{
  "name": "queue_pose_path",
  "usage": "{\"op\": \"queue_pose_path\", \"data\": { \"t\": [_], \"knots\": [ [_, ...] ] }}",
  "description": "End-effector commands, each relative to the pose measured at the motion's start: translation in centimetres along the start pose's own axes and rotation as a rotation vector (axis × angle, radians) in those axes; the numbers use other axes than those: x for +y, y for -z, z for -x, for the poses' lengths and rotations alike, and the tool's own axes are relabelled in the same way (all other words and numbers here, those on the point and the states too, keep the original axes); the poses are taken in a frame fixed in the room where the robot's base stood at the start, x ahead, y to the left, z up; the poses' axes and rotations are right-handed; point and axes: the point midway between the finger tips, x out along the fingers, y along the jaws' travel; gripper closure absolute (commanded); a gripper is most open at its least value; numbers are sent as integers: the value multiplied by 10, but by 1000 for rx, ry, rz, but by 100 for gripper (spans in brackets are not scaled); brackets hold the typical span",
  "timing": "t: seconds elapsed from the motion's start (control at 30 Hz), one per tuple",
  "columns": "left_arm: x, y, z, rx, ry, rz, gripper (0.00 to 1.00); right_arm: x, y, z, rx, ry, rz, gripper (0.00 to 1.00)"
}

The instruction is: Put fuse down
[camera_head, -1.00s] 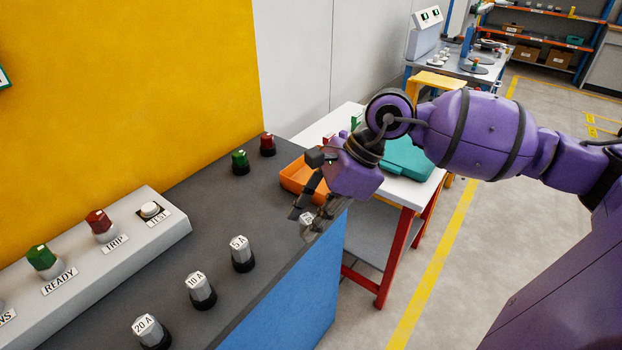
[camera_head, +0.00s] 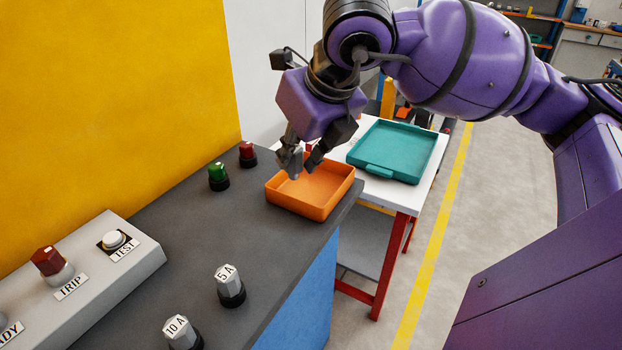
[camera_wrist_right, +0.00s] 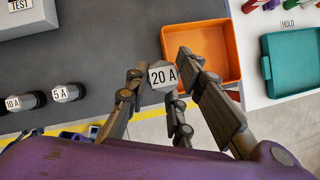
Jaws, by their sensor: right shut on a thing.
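My right gripper (camera_head: 303,168) is shut on a grey fuse. In the right wrist view the fuse's white label reads 20 A (camera_wrist_right: 163,76), and the fingers (camera_wrist_right: 165,90) close around it. In the head view the fuse is mostly hidden by the fingers. The gripper points down over the back left part of the orange tray (camera_head: 318,208). In the wrist view the fuse overlaps the tray's left edge (camera_wrist_right: 170,42); its height above the tray is unclear. No other fuse shows in the tray. My left gripper is not in view.
Knobs labelled 5 A (camera_head: 229,284) and 10 A (camera_head: 181,332) stand on the dark counter (camera_head: 265,240). Green (camera_head: 218,177) and red (camera_head: 247,154) ones stand left of the tray. A teal tray (camera_head: 375,172) lies on the white table (camera_head: 415,205). A control panel (camera_head: 95,262) stands at left.

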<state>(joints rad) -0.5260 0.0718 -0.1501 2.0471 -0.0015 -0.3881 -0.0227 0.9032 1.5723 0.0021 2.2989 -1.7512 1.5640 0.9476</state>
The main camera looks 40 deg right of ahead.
Motion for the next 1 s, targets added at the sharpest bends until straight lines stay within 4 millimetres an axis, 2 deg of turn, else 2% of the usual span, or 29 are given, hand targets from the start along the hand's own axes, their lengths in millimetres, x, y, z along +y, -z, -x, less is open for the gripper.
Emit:
{"op": "queue_pose_path", "data": {
  "t": [0.3,0.4,0.53,0.83,1.0],
  "knots": [
    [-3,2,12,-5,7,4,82,-63,-23,-53,3,0,-6,100],
    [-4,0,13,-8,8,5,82,-74,-20,-77,4,-1,-3,100],
    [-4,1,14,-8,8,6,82,-86,-20,-96,2,-1,-1,100],
    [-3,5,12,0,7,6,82,-99,-19,-118,2,-1,-1,100],
    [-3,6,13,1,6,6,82,-98,-5,-140,2,-1,2,100]
  ]
}}
